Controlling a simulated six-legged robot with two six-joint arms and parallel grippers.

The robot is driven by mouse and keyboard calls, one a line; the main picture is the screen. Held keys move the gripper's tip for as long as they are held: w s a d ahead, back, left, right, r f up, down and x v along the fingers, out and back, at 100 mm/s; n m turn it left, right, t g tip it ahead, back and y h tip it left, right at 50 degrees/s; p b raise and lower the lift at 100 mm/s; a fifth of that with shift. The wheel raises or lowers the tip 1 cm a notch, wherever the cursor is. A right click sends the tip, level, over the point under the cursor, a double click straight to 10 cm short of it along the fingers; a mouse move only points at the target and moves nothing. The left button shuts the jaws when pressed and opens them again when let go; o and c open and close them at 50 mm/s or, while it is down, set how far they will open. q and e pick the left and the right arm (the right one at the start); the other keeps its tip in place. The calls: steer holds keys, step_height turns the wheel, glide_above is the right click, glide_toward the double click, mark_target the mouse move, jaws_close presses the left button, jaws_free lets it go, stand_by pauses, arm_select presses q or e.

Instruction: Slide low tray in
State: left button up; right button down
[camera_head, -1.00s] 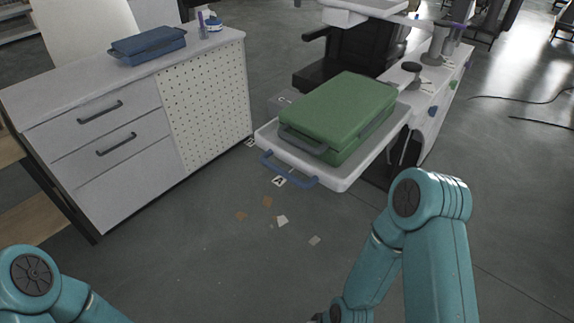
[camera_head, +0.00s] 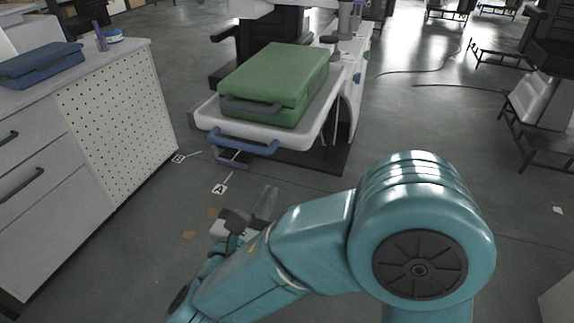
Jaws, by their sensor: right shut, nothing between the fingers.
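A white tray (camera_head: 212,116) juts out from the lift column unit toward me, with a blue handle (camera_head: 243,146) on its front edge. A green case (camera_head: 272,84) with a grey-green handle lies on the tray. My right arm crosses the lower right of the view. My right gripper (camera_head: 262,204) is in front of and below the blue handle, apart from it; its fingers are shut and empty. A purple-blue piece (camera_head: 232,160) shows under the tray, mostly hidden. My left gripper is not in view.
A grey drawer cabinet (camera_head: 50,200) with a perforated side panel stands at the left, with a blue case (camera_head: 40,65) on top. A floor marker "A" (camera_head: 221,189) lies below the tray.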

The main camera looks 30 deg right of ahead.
mark_target(298, 144)
steer(key=x, duration=1.4)
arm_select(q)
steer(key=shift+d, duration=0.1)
